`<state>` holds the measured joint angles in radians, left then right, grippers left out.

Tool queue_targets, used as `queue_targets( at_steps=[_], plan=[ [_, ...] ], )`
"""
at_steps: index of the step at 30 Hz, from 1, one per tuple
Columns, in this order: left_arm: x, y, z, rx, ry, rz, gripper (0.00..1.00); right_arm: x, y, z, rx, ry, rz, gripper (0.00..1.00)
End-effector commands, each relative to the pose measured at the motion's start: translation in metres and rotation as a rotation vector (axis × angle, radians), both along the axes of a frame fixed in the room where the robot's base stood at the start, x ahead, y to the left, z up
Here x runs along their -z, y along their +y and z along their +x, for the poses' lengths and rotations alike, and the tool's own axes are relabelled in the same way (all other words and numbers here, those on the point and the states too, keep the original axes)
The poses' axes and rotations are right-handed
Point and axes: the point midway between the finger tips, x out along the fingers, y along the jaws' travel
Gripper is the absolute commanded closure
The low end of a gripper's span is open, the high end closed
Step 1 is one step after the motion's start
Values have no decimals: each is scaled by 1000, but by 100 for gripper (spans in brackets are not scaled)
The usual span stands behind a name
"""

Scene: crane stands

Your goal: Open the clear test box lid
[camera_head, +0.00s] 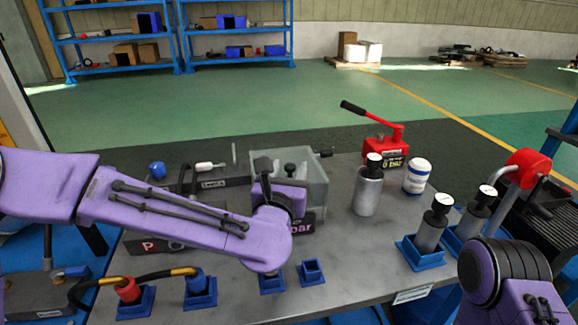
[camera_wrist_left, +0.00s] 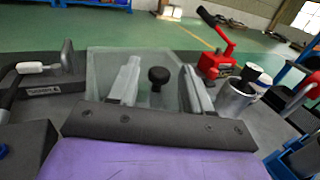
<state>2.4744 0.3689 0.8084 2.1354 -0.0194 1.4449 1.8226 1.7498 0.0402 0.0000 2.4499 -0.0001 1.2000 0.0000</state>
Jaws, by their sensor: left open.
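The clear test box (camera_head: 317,178) stands on the grey table, partly behind my left wrist in the head view. Its lid appears to lie flat on top, though the clear material makes its edges hard to tell. A black knob (camera_head: 290,169) stands on the box's top; it also shows in the left wrist view (camera_wrist_left: 158,76). My left gripper (camera_wrist_left: 160,67) is open, with one finger on each side of the knob in that view. I see no contact between fingers and knob. In the head view my left wrist hides the fingers. My right gripper is out of view.
A red hand pump (camera_head: 385,152) stands behind and right of the box. A grey cylinder (camera_head: 368,192) and a white jar (camera_head: 417,176) stand right of it. Blue holders (camera_head: 311,272) line the front edge. My right arm shows at lower right.

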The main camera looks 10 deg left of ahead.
Motion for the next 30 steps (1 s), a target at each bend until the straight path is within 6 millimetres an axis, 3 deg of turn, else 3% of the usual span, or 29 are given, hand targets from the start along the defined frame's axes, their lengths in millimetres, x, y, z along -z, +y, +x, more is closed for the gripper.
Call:
queue_targets(
  at_steps=[10, 12, 15, 23, 30],
  plan=[
    [1, -1, 8, 0, 0, 1, 51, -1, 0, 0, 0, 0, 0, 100],
    [1, -1, 8, 0, 0, 1, 74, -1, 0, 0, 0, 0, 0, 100],
    [1, -1, 8, 0, 0, 1, 100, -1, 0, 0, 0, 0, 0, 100],
    [-5, 0, 8, 0, 14, -5, 100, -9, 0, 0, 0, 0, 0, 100],
    [-28, 2, 13, -1, 115, -39, 100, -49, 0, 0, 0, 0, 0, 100]
  ],
)
